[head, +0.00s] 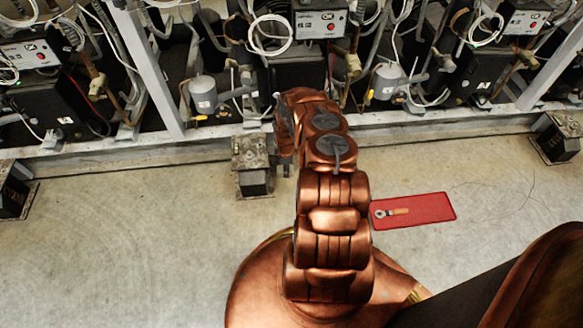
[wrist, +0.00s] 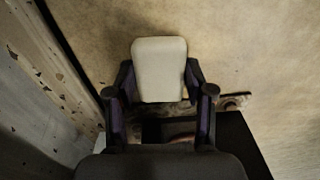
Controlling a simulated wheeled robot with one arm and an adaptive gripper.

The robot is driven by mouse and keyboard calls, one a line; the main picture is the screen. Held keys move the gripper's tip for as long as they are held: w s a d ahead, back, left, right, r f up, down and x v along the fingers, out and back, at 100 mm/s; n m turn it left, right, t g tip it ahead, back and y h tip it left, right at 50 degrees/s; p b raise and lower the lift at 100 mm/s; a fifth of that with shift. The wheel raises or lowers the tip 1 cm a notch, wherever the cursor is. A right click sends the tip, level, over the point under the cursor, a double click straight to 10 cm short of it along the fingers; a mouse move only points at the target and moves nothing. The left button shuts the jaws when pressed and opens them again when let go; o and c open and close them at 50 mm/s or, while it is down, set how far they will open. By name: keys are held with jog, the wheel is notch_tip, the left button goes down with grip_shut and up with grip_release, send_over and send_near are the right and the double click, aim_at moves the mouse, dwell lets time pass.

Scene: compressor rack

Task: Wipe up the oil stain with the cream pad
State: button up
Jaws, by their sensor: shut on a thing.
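The cream pad (wrist: 159,68) is a pale rounded rectangle in the wrist view. My gripper (wrist: 160,82) is shut on it, with one dark finger at each side of its lower part. The pad's upper part sticks out beyond the fingertips over the tan floor. I cannot tell whether it touches the floor. In the head view my arm reaches toward the rack's lower rail and hides the pad and most of the gripper. I cannot make out an oil stain in either view.
The compressor rack (head: 155,75) runs along the back, with metal feet (head: 252,165) on the floor. Floor at left is clear.

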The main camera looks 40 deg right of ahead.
jog(key=shift+w+a, duration=0.35)
jog(key=shift+a, duration=0.15)
jog(key=shift+s+d+f+p, duration=0.1)
jog(key=shift+s+d+p, duration=0.15)
jog(key=shift+s+d, duration=0.5)
jog(key=shift+s+d+p, duration=0.3)
jog(key=shift+s+d, duration=0.25)
jog(key=shift+d, duration=0.4)
jog(key=shift+s+d+f+p, duration=0.1)
jog(key=shift+s+d+p, duration=0.15)
jog(key=shift+s+d, duration=0.5)
jog(key=shift+s+d+r+p, duration=0.1)
jog(key=shift+s+d, duration=0.5)
jog(key=shift+d, duration=0.25)
jog(key=shift+s+d+f+p, duration=0.1)
jog(key=shift+s+d+p, duration=0.05)
jog(key=shift+s+d, duration=0.6)
jog(key=shift+s+d+r+p, duration=0.1)
jog(key=shift+s+d, duration=0.4)
jog(key=shift+d, duration=0.45)
jog(key=shift+r, duration=0.15)
notch_tip(320, 180, up, 8)
jog(key=p, duration=0.4)
jog(key=shift+w, duration=0.15)
